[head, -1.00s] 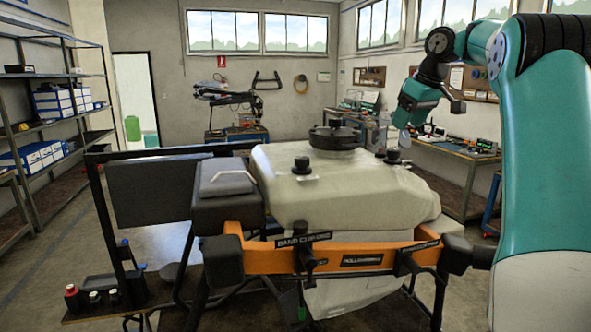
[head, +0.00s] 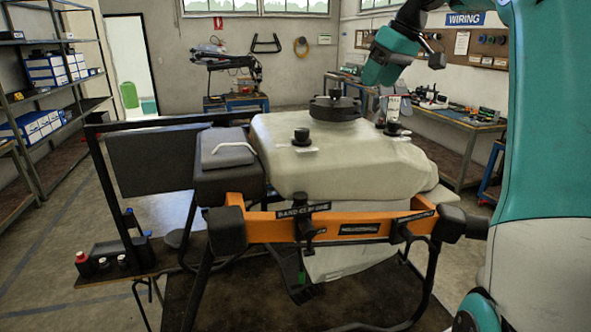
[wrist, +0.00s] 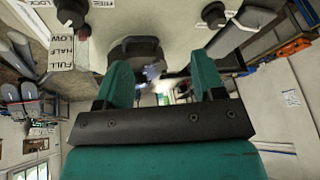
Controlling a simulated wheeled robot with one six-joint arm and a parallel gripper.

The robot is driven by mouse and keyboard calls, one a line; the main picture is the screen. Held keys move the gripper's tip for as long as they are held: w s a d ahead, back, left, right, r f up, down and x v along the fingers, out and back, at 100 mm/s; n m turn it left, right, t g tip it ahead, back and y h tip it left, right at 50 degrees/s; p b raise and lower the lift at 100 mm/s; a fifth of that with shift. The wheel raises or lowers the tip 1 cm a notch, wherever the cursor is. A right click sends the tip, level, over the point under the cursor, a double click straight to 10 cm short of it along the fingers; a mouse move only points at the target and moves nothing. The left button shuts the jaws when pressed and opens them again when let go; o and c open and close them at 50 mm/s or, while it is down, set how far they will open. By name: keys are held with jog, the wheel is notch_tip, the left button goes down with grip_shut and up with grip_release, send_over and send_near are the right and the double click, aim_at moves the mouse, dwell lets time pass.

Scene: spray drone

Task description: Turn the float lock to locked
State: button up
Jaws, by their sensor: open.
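The float lock looks to be the black knob (wrist: 72,12) at the top left of the wrist view, between small labels that seem to read LOCK and FREE. In the head view I take it as the right-hand black knob (head: 393,128) on the pale tank (head: 350,165). Its setting cannot be made out. My gripper (wrist: 162,82) is open, its two teal fingers apart with nothing between them. It hangs above the far right part of the tank, apart from the knob. In the head view the fingertips are not clear.
A large black lid (head: 335,105) stands on the tank close to my gripper. Another black knob (head: 300,136) is on the tank's near side. A level label (wrist: 60,52) lies beside the lock knob. An orange bar (head: 350,227) crosses the front of the drone.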

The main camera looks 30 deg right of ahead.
jog(key=s+a+f+y+b, duration=0.1)
jog(key=a+f, duration=0.3)
jog(key=a, duration=0.4)
jog(key=s+a+f+n+g+b, duration=0.1)
jog(key=s+a+f+b, duration=0.1)
jog(key=a, duration=0.5)
jog(key=s+a+f+n+y+b, duration=0.1)
jog(key=a+f+b, duration=0.3)
jog(key=a+f, duration=0.3)
jog(key=shift+s+a+g+y, duration=0.3)
jog(key=shift+a+g, duration=0.1)
jog(key=shift+a, duration=0.45)
jog(key=shift+f, duration=0.1)
